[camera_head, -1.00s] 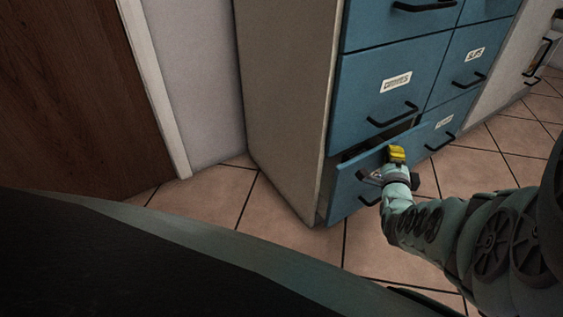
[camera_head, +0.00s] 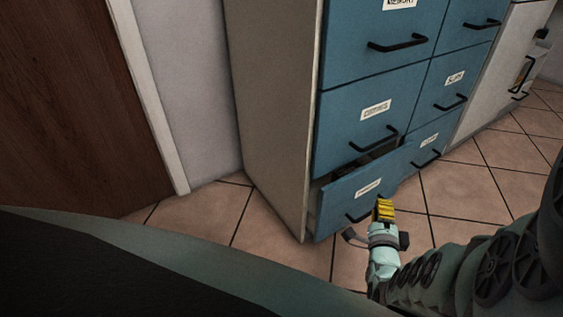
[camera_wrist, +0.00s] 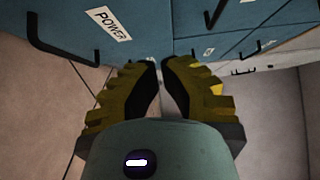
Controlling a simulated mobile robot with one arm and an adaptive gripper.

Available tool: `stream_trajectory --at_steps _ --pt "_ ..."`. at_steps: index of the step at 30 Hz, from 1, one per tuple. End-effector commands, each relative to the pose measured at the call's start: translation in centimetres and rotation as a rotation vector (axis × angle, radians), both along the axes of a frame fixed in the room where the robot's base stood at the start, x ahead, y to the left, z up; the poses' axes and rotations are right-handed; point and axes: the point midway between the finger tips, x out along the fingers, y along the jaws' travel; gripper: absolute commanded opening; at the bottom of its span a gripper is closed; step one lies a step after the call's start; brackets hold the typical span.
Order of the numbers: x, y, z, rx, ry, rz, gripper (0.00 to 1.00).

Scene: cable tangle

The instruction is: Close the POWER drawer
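The POWER drawer (camera_head: 345,198) is the bottom left drawer of the blue-fronted cabinet in the head view. It stands partly open, with a dark gap above its front. Its black handle (camera_head: 362,212) is on the front. In the wrist view the POWER label (camera_wrist: 110,23) reads clearly, with the handle (camera_wrist: 62,50) left of it. My gripper (camera_head: 384,202) is in front of the right part of the drawer front. In the wrist view its yellow fingers (camera_wrist: 161,64) have their tips nearly together, with nothing between them. Whether the tips touch the drawer is unclear.
Other labelled blue drawers (camera_head: 355,128) above and to the right look shut. A brown door (camera_head: 75,100) and white frame stand at the left. Tiled floor (camera_head: 285,255) lies open in front of the cabinet. A white cupboard (camera_head: 495,85) stands at the right.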

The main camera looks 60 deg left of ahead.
Motion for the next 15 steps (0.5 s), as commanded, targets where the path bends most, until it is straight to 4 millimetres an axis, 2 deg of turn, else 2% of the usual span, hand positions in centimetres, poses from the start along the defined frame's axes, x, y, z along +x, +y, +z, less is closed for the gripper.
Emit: stream_trajectory --at_steps 1,2,4,7,11,15 --pt "-0.2 -0.5 0.1 -0.001 0.0 -0.005 0.0" --pt "-0.3 -0.6 0.1 -0.002 -0.001 -0.005 0.07" --pt "-0.4 -0.9 0.0 -0.005 0.002 -0.009 0.0" --pt "0.4 -1.3 -0.4 -0.026 0.027 -0.035 0.0" --pt "2.9 -2.6 -1.5 -0.082 0.12 -0.121 0.0" --pt "5.7 -4.7 -3.1 -0.13 0.289 -0.242 0.0"
